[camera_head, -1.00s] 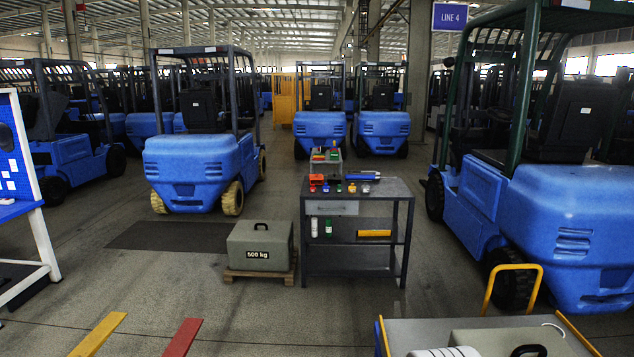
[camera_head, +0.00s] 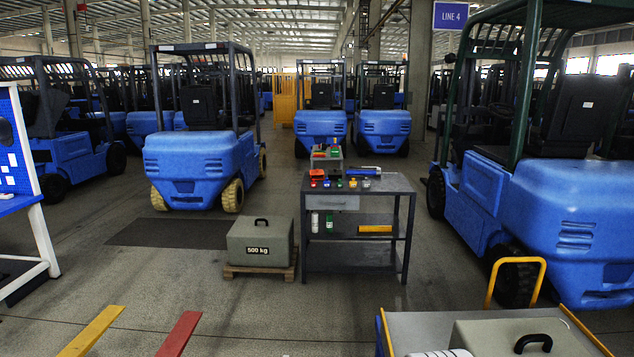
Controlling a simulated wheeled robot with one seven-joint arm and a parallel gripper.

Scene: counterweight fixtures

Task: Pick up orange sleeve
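No object shows clearly as an orange sleeve. A dark grey workbench (camera_head: 390,184) stands in the middle of the view. Its top holds a small red-orange piece (camera_head: 316,175) at the left, too small to tell its shape. A yellow-orange bar (camera_head: 375,229) lies on the bench's middle shelf. My gripper is not in view.
Small coloured pieces and a blue cylinder (camera_head: 364,170) share the benchtop. A grey 500 kg weight (camera_head: 240,237) on a pallet stands left of the bench. A cart (camera_head: 440,325) fills the lower right. Blue forklifts (camera_head: 190,160) stand around. The floor in front of the bench is open.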

